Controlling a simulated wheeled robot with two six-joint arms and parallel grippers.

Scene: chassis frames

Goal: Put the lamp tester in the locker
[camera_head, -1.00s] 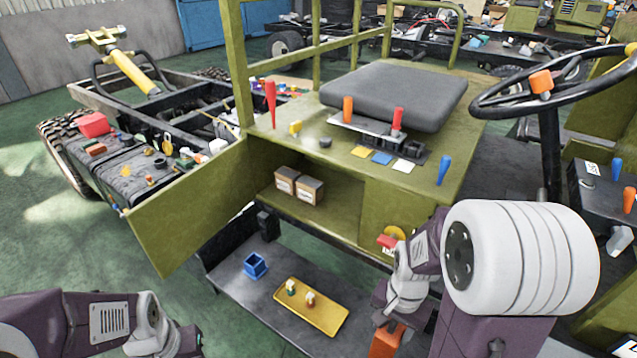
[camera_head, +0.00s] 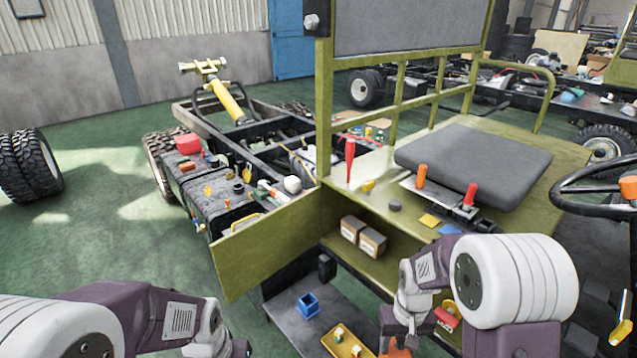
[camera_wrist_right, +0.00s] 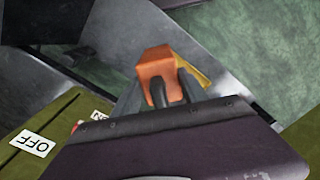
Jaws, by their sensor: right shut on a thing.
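An orange block-shaped thing, seemingly the lamp tester (camera_wrist_right: 156,65), is between the fingers of my right gripper (camera_wrist_right: 172,90) in the right wrist view. In the head view only a bit of its orange body (camera_head: 397,353) shows at the bottom edge, under my right gripper (camera_head: 400,335). The gripper is shut on it, in front of the olive cabinet. The locker (camera_head: 385,262) is the open compartment under the seat, with its olive door (camera_head: 265,250) swung out to the left. My left gripper (camera_head: 238,348) is low at the bottom edge; its fingers are unclear.
Two brown boxes (camera_head: 362,236) stand inside the locker at its left. Below are a dark shelf (camera_head: 280,310), a blue open box (camera_head: 307,305) and a yellow tray (camera_head: 335,348) with small items. A red-handled switch (camera_head: 447,318) is beside my right wrist. The locker's opening is clear right of the boxes.

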